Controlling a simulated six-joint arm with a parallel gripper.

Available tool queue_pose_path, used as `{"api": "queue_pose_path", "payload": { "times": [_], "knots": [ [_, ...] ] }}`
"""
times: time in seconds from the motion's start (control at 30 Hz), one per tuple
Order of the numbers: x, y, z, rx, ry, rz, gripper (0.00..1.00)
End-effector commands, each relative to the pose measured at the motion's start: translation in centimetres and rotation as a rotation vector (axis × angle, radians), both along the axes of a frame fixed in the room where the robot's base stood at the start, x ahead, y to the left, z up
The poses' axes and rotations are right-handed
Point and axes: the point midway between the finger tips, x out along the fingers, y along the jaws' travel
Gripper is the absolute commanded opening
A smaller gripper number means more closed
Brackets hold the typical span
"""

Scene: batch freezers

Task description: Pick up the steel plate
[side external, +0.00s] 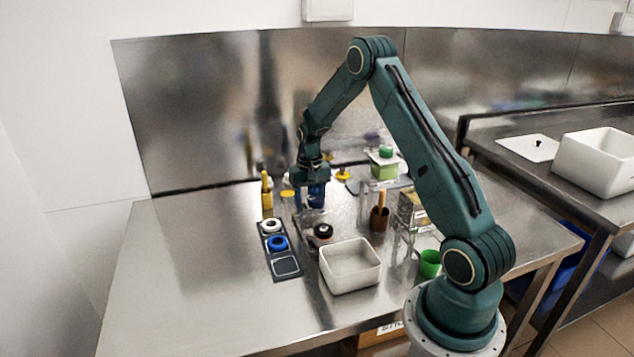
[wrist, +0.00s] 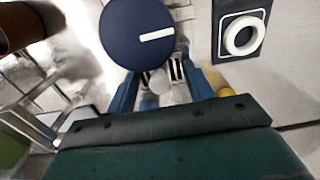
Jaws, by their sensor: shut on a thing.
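My gripper (side external: 312,200) points down over the back half of the steel table, just behind a jar with a dark lid. In the wrist view my gripper (wrist: 162,75) has its blue fingers close together, shut on a small pale grey thing (wrist: 160,83). I cannot tell from its visible part whether this is the steel plate. The thing is mostly hidden by the fingers, and no other steel plate can be made out clearly. The jar's dark blue round lid (wrist: 135,32) with a white bar overlaps the view near the fingertips.
A white bin (side external: 350,280) stands in front. A brown cup (side external: 379,221) and a green cup (side external: 430,264) stand right. The table's left part is clear.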

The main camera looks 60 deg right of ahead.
Motion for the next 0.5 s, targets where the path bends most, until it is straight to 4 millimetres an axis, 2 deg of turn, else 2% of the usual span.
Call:
{"api": "queue_pose_path", "payload": {
  "times": [0.27, 0.5],
  "knots": [
    [0.0, 0.0, 0.2, -0.001, -0.001, 0.000, 0.27],
    [0.1, -0.1, 1.9, -0.002, -0.004, 0.000, 0.27]
  ]
}}
